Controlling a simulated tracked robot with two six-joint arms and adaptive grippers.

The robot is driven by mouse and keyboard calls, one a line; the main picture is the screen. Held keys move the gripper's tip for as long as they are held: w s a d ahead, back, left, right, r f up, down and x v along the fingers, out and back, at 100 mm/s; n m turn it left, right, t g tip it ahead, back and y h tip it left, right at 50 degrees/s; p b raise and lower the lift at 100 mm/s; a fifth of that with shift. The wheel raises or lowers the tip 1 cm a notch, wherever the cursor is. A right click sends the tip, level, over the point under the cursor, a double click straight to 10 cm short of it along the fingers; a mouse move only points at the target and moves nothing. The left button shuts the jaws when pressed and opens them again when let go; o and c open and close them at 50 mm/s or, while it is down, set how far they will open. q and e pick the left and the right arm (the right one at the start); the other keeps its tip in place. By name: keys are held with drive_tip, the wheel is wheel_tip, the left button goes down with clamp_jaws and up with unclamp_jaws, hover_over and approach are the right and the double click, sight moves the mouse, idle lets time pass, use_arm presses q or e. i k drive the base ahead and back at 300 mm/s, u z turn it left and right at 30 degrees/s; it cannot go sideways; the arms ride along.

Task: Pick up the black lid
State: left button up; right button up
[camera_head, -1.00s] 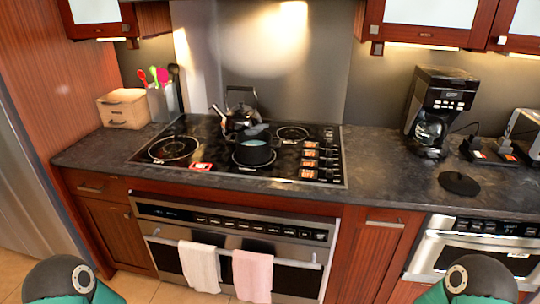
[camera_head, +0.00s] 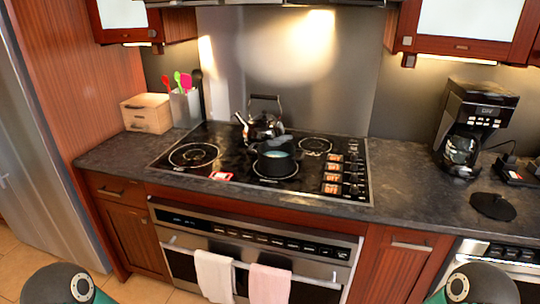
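The black lid (camera_head: 493,206) is a flat dark disc lying on the dark countertop at the right, in front of the coffee maker and above the microwave drawer. A small dark pot (camera_head: 275,158) stands on the cooktop, with a kettle (camera_head: 262,125) behind it. My two arms show only as rounded dark and green links at the bottom left and bottom right corners. Neither gripper's fingers are in the picture. Nothing of mine touches the lid.
A black coffee maker (camera_head: 470,125) stands behind the lid. The microwave drawer (camera_head: 490,262) is below it, cut off at the right. Two towels (camera_head: 214,275) hang on the oven handle. The counter (camera_head: 410,185) left of the lid is clear.

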sight(494, 205)
drive_tip(key=z, duration=0.15)
drive_tip(key=i, duration=0.8)
drive_tip(key=u, duration=1.85)
drive_tip(key=k, duration=1.9)
drive_tip(key=z, duration=1)
